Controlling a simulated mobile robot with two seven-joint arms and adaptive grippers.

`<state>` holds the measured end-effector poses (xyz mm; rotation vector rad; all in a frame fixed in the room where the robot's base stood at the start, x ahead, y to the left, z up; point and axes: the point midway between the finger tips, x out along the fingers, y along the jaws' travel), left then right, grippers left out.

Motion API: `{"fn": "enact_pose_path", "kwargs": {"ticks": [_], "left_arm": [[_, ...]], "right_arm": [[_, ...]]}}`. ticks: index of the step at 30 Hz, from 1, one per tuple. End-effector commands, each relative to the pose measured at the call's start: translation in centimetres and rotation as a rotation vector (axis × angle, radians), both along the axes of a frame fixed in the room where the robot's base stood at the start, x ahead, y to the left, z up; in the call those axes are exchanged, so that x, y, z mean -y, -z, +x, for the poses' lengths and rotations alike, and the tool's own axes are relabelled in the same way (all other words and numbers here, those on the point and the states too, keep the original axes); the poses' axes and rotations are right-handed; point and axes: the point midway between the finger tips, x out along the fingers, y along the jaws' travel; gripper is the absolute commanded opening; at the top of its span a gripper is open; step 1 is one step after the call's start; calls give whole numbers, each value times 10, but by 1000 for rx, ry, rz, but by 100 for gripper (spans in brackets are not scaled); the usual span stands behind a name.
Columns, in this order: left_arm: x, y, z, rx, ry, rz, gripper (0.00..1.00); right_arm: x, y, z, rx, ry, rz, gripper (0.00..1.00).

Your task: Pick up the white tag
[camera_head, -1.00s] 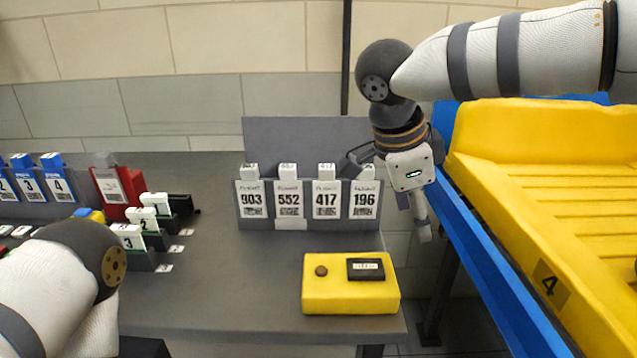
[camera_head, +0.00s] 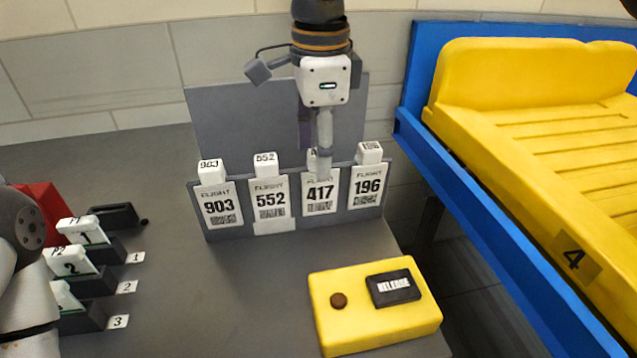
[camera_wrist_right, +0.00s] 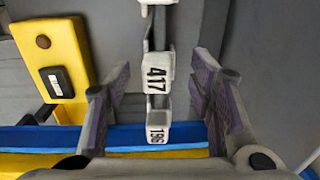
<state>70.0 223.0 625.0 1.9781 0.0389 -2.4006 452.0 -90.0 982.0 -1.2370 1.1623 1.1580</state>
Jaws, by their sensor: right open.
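Four white flight tags stand in a grey rack: 903 (camera_head: 220,208), 552 (camera_head: 270,200), 417 (camera_head: 319,195) and 196 (camera_head: 366,187). Each has a white block on top. My right gripper (camera_head: 316,148) is open and points down at the 417 tag, partly covering its top block. In the right wrist view the 417 block (camera_wrist_right: 158,72) lies between the spread fingers (camera_wrist_right: 160,105), apart from both. The 196 block (camera_wrist_right: 158,127) is also between them, nearer the lower edge. My left arm shows at the left edge; its gripper is out of view.
A yellow box (camera_head: 365,330) with a brown button and a black RELEASE label sits front right of the rack. White numbered pieces (camera_head: 75,262) in dark holders stand at left. A yellow tray (camera_head: 500,180) in a blue frame (camera_head: 480,235) is at right. The middle tabletop is clear.

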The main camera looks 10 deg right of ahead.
Motion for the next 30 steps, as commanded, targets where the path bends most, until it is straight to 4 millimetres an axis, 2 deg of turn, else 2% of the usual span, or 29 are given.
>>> {"fn": "enact_pose_path", "kwargs": {"ticks": [3, 6, 12, 14, 19, 30], "left_arm": [[0, -3, 4, 14, 0, 1, 40], [0, -3, 4, 14, 0, 0, 40], [0, -3, 4, 14, 0, 1, 40], [0, -3, 4, 13, 0, 1, 40], [0, -3, 4, 13, 0, 0, 40], [0, -3, 3, 11, 0, 0, 40]], "right_arm": [[1, 20, -1, 3, -1, -2, 49], [1, 31, 0, 2, 0, 0, 49], [1, 33, 1, 2, 0, 0, 49], [1, 33, 1, 2, 0, 0, 38], [1, 33, 1, 2, 0, -1, 0], [0, 29, -1, 3, 0, 1, 0]]}}
